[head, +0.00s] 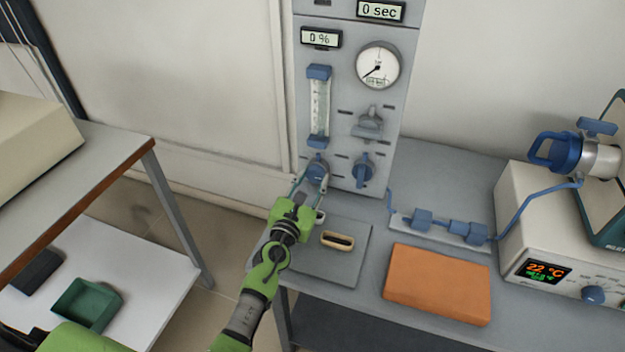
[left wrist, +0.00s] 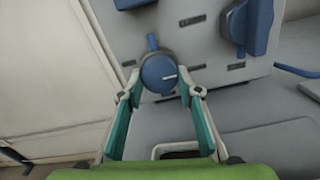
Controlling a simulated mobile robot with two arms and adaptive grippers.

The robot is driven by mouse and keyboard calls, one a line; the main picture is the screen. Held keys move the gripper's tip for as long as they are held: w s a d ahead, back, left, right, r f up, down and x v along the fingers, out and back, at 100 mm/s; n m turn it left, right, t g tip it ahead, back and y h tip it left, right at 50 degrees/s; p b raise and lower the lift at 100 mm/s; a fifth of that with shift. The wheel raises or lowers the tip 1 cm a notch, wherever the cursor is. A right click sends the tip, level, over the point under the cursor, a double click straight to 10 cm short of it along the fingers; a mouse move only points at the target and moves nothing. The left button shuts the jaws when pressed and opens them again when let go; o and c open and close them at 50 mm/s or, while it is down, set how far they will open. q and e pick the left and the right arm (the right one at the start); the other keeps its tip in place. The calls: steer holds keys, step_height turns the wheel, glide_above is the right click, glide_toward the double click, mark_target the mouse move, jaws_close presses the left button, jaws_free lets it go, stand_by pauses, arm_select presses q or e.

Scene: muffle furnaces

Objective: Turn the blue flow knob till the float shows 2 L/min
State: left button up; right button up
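The blue flow knob (head: 317,170) sits low on the grey panel, under the flow tube (head: 319,103). In the left wrist view the knob (left wrist: 158,73) is a round dial with a white mark pointing right. My left gripper (head: 315,181) reaches up to it, with one fingertip on each side. In the left wrist view the fingertips (left wrist: 160,84) close against the knob's sides, with no clear gap. The flow tube has a scale between two blue ends; its float is too small to read. My right gripper is not in view.
A second blue knob (head: 363,170) is right of the flow knob, below a grey valve handle (head: 370,124) and a round gauge (head: 378,66). An orange block (head: 437,284) lies on the bench. A furnace box (head: 545,225) stands at right.

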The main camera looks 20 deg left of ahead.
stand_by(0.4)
arm_select(q)
steer(key=n, duration=0.5)
steer(key=shift+d+n+p, duration=0.1)
steer(key=shift+n+p, duration=0.25)
steer(key=shift+n, duration=0.05)
steer(key=n, duration=0.6)
steer(key=shift+d, duration=0.1)
steer(key=shift+n, duration=0.4)
steer(key=o, duration=1.1)
steer(key=s, duration=1.2)
steer(key=shift+a, duration=0.25)
